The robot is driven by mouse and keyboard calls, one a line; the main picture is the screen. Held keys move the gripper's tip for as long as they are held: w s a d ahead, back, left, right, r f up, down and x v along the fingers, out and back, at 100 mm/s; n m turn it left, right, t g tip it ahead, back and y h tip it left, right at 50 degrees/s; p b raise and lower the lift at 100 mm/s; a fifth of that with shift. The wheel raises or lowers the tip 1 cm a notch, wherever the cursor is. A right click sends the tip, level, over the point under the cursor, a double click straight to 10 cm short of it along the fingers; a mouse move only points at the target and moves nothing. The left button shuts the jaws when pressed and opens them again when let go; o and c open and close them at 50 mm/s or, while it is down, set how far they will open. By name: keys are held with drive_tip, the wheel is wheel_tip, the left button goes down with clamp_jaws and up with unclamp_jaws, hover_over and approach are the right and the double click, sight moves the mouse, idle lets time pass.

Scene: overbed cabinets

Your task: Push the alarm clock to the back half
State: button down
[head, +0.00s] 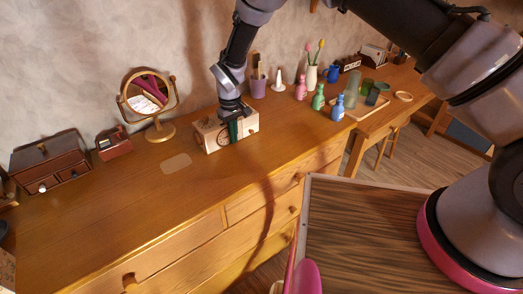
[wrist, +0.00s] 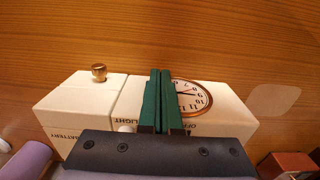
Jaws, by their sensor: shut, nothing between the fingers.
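The alarm clock (head: 209,137) is a cream box with a round dial, upright on the wooden desk top. In the wrist view, the clock (wrist: 222,123) shows its dial, printed words and a brass knob (wrist: 99,72). My gripper (head: 236,128) has its dark green fingers closed together with nothing between them. The fingers lie across the clock's front in the head view. In the wrist view, the fingers (wrist: 160,75) cover part of the dial's left side. I cannot tell whether they touch the clock. The gripper body hides part of the box.
A gold mirror (head: 150,97) and small wooden boxes (head: 50,163) stand to the left. A purple cup (head: 258,88) stands behind the clock, with colored bottles (head: 318,98) to the right. A pale flat patch (head: 177,163) lies left of the clock. The front desk top is clear.

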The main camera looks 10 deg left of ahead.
drive_tip(key=shift+w+a, duration=0.35)
drive_tip(key=shift+w+a, duration=1)
drive_tip(key=shift+a, duration=0.2)
drive_tip(key=shift+s+d, duration=1)
drive_tip(key=shift+d, duration=0.2)
drive_tip(key=shift+s+d+r, duration=0.45)
drive_tip(key=shift+d+r, duration=0.05)
drive_tip(key=shift+r, duration=0.35)
drive_tip(key=shift+s+d+r, duration=0.45)
drive_tip(key=shift+d+r, duration=0.05)
drive_tip(key=shift+r, duration=0.3)
drive_tip(key=shift+s+d+r, duration=0.45)
drive_tip(key=shift+d+r, duration=0.05)
drive_tip(key=shift+r, duration=0.35)
